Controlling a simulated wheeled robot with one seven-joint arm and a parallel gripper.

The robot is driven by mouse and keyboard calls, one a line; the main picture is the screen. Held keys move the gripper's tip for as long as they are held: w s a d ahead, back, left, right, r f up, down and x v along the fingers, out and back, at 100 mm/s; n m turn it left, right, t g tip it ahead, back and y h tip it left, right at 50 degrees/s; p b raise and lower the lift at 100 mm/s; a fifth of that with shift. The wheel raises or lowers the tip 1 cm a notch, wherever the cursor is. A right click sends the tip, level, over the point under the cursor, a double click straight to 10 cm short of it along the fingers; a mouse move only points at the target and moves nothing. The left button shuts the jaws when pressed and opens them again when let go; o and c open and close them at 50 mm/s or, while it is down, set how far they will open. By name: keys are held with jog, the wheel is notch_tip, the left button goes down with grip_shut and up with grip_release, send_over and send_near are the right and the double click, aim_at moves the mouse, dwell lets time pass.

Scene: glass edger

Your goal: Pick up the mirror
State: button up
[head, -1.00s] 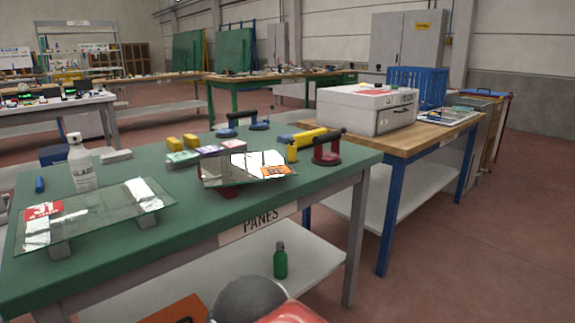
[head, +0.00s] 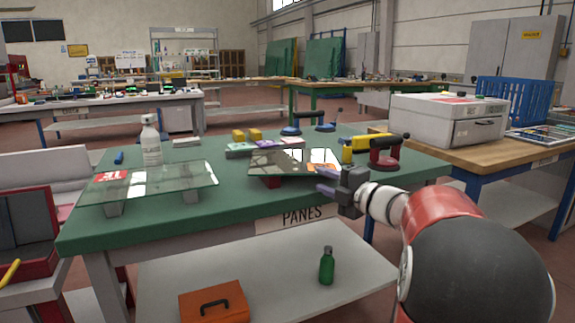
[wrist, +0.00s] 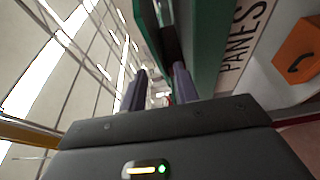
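The pane that looks like the mirror (head: 270,165) is a dark, reflective sheet with bright window reflections and an orange label. It lies raised on a red support near the front edge of the green-topped table (head: 240,197), above the "PANES" sign. My gripper (head: 321,180) is at the pane's front right corner, with its fingers pointing left toward it. In the wrist view the two fingers (wrist: 160,88) stand apart with a gap between them. I see nothing clamped there. I cannot tell whether the pane's edge lies between the fingertips.
A clear glass pane (head: 155,184) rests on grey blocks to the left, beside a spray bottle (head: 151,145). A red-based suction lifter (head: 385,155) stands close right of the mirror. Yellow blocks (head: 247,134) lie behind. A green bottle (head: 326,266) and orange box (head: 213,303) are on the lower shelf.

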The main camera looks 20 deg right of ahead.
aim_at(305, 171)
jog(key=p+x, duration=0.1)
jog(key=x, duration=0.6)
jog(key=shift+w+r, duration=0.1)
jog(key=shift+w, duration=0.25)
grip_shut()
dwell(1.1)
